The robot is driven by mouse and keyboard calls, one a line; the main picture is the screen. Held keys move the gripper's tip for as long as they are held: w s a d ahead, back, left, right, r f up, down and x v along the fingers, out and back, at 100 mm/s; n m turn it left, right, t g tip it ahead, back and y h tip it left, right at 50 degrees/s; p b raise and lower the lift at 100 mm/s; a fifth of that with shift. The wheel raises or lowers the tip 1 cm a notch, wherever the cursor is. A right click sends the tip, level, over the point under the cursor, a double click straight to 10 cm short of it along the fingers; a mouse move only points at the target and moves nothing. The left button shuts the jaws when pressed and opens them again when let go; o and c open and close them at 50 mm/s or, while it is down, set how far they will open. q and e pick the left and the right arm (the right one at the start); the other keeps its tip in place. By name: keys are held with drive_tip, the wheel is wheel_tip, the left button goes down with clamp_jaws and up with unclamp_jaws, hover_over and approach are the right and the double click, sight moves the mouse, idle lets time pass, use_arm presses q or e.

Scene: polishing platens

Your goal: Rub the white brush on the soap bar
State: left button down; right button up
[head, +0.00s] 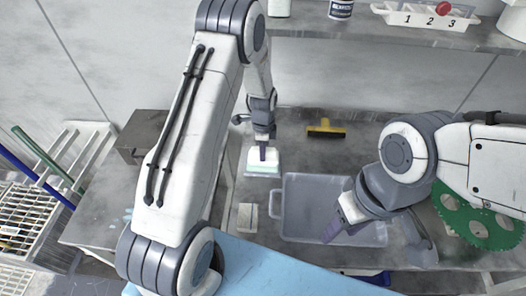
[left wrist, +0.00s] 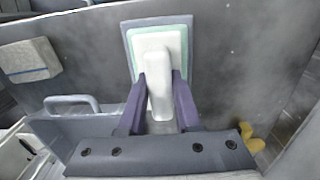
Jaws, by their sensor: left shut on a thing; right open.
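My left gripper (head: 262,148) is shut on the handle of the white brush (head: 264,165). The brush is upright at the table's middle, left of the grey bin; I cannot tell whether it touches the table. In the left wrist view, the brush (left wrist: 158,50) has a white handle between the purple fingers and a pale green edge on its head. A small pale block that looks like the soap bar (head: 247,217) lies nearer to me, apart from the brush; it also shows in the left wrist view (left wrist: 30,60). My right gripper (head: 340,226) is open and empty over the grey bin.
The grey bin (head: 295,190) stands right of the soap bar. A yellow and black tool (head: 326,129) lies at the back. A green toothed disc (head: 490,232) is at the right. A shelf (head: 320,27) overhangs the back, and a wire rack (head: 28,215) is at the left.

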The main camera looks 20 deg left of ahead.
use_arm(q)
drive_tip(key=shift+r+p, duration=2.55)
drive_tip(key=shift+r, duration=0.95)
drive_tip(key=shift+f, duration=0.1)
drive_tip(key=shift+s+d+n, duration=0.15)
drive_tip(key=shift+s+n, duration=0.45)
drive_tip(key=shift+n, duration=0.3)
drive_tip(key=s+d+r+n, duration=0.1)
drive_tip(key=s+n, duration=0.8)
drive_tip(key=n, duration=0.4)
drive_tip(key=shift+d+r, duration=0.15)
drive_tip(key=shift+d, duration=0.25)
